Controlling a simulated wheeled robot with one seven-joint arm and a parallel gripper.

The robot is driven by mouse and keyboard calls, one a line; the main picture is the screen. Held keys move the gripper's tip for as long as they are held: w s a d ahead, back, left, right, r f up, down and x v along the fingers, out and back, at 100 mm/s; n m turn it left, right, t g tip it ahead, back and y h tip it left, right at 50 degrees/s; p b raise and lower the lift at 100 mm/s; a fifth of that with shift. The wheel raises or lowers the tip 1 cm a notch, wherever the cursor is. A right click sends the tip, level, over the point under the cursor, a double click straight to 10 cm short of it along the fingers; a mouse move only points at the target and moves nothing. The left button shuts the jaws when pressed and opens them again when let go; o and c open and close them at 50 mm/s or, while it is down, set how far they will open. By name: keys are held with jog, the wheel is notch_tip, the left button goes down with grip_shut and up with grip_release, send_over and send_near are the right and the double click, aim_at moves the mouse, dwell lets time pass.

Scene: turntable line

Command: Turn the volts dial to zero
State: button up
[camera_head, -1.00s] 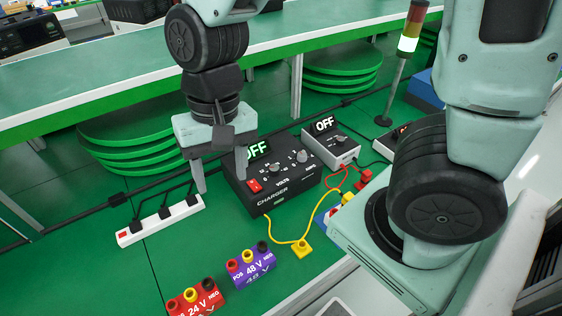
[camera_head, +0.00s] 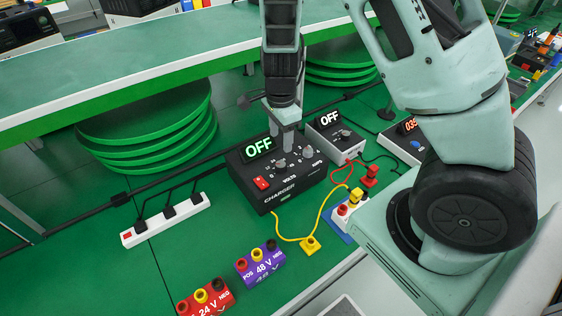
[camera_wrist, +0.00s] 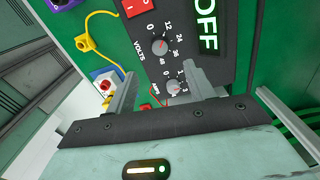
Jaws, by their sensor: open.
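The black charger box (camera_head: 262,196) stands on the green bench, its display reading OFF. Its volts dial (camera_head: 280,163) is a small grey knob; in the wrist view the volts dial (camera_wrist: 159,46) is ringed by numbers including 12, 24, 36 and 48. I cannot tell its exact setting. The amps dial (camera_wrist: 173,88) lies beside it and also shows in the head view (camera_head: 308,152). My gripper (camera_head: 283,148) is open above the charger, pointing down. In the wrist view the fingers (camera_wrist: 162,85) lie either side of the amps dial, and the volts dial is beyond them.
A red switch (camera_head: 261,183) is on the charger. A grey box (camera_head: 335,143) reading OFF stands close at right. A power strip (camera_head: 165,220), a purple 48 V block (camera_head: 260,263), a red 24 V block (camera_head: 205,298) and a yellow cable plug (camera_head: 310,246) lie around it.

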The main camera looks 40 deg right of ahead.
aim_at(281, 164)
notch_tip(281, 164, down, 10)
jog(key=shift+r+b, duration=0.1)
jog(key=shift+b, duration=0.2)
jog(key=c, duration=1)
